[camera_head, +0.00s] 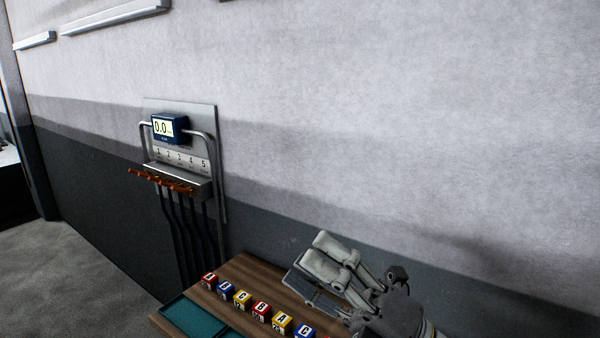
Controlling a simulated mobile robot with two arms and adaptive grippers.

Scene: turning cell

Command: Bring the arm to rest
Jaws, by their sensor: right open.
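My right gripper (322,272) is in the lower right of the head view, above the right part of a wooden table (262,272). Its fingers are apart and point up and to the left. I see nothing held between them. The gripper and its wrist hide part of the table's right side. My left gripper does not show.
Several lettered cubes in red, blue and yellow, such as a yellow one (282,324), stand in a row on the table. A teal tray (190,316) lies in front. A wall panel (215,125) with a blue display (168,129) and levers (160,181) is behind.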

